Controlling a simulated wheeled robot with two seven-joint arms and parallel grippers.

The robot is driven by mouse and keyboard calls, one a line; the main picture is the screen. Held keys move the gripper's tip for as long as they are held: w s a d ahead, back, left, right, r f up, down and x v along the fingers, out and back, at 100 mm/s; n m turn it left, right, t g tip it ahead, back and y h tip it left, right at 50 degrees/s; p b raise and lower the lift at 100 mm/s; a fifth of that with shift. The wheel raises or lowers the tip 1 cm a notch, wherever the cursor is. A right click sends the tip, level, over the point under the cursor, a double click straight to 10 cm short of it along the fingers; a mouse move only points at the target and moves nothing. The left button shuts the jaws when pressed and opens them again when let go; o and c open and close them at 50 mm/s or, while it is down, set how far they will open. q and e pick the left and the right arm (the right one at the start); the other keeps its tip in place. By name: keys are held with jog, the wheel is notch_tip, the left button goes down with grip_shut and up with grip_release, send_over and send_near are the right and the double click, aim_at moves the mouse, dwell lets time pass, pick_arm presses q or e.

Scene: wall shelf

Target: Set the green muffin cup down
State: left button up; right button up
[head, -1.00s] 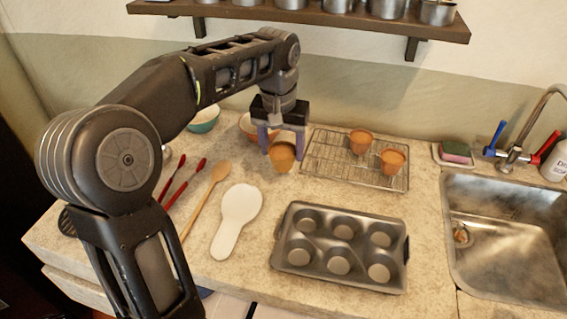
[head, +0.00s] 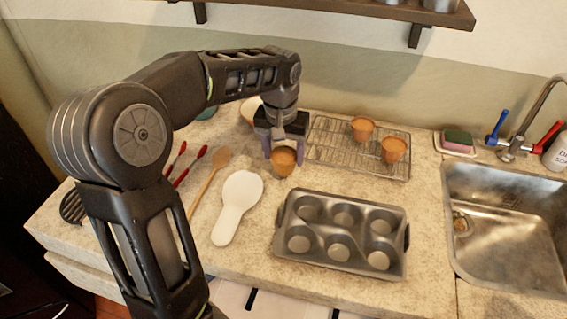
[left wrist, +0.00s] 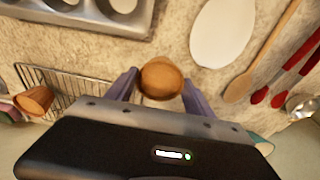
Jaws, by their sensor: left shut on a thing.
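No green muffin cup shows; the cup in my left gripper (head: 284,150) looks orange-brown. This muffin cup (head: 284,163) is upright between the two purple fingers, which are shut on it. In the head view it is over the counter, between the wire rack and the white spoon rest. I cannot tell whether its base touches the counter. In the left wrist view the cup (left wrist: 161,79) sits between the fingertips. Two other orange-brown cups, a left one (head: 362,129) and a right one (head: 394,150), stand on the wire rack (head: 335,158). My right gripper is not in view.
A dark muffin tin (head: 341,266) lies in front of the cup. A white spoon rest (head: 236,208), a wooden spoon (head: 205,183) and red-handled utensils (head: 190,166) lie to the left. The sink (head: 505,225) is at right.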

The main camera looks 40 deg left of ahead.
aim_at(283, 157)
pick_arm(q)
notch_tip(283, 157, down, 4)
jog(key=shift+r, duration=0.25)
jog(key=shift+f, duration=0.1)
jog(key=shift+f, duration=0.2)
jog(key=o, duration=1.3)
jog(key=shift+o, duration=0.2)
jog(key=shift+r, duration=0.2)
